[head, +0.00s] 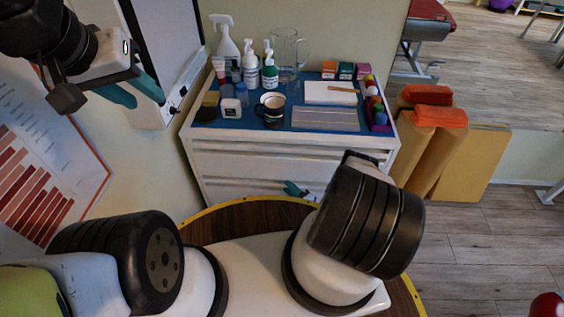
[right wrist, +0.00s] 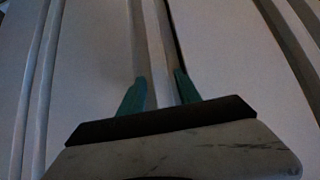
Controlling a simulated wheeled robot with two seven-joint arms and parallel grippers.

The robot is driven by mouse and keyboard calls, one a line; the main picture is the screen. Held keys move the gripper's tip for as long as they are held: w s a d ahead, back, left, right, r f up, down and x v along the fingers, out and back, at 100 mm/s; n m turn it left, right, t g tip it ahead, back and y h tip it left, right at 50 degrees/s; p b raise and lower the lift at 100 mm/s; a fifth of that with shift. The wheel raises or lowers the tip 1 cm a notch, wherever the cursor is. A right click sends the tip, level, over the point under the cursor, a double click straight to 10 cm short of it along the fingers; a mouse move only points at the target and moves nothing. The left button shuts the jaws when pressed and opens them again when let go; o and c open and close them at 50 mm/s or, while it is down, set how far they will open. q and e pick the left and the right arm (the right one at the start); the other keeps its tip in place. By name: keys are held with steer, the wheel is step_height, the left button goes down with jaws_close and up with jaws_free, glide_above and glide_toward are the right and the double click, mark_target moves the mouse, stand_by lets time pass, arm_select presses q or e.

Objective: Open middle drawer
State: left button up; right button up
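The white cabinet (head: 225,163) stands ahead, with drawer fronts stacked below its blue top. The middle drawer (head: 240,188) is partly hidden behind my right arm and the round wooden surface. My right gripper (head: 297,190) is low at the cabinet front, at about the middle drawer. In the right wrist view, the teal fingers of this gripper (right wrist: 160,90) lie on either side of a long pale handle bar (right wrist: 158,45) and look closed on it. A thin dark line runs beside the bar. My left gripper (head: 132,90) is raised at the upper left, empty, its fingers apart.
Bottles, a glass jug (head: 288,52), a mug (head: 271,108), small boxes and a tray of coloured balls (head: 376,105) stand on the cabinet top. A white board (head: 165,60) is close to my left gripper. Tan rolls (head: 430,150) stand right of the cabinet.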

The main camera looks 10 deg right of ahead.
steer(key=shift+c, duration=0.4)
steer(key=c, duration=0.7)
jaws_close()
steer(key=shift+s+f, duration=0.15)
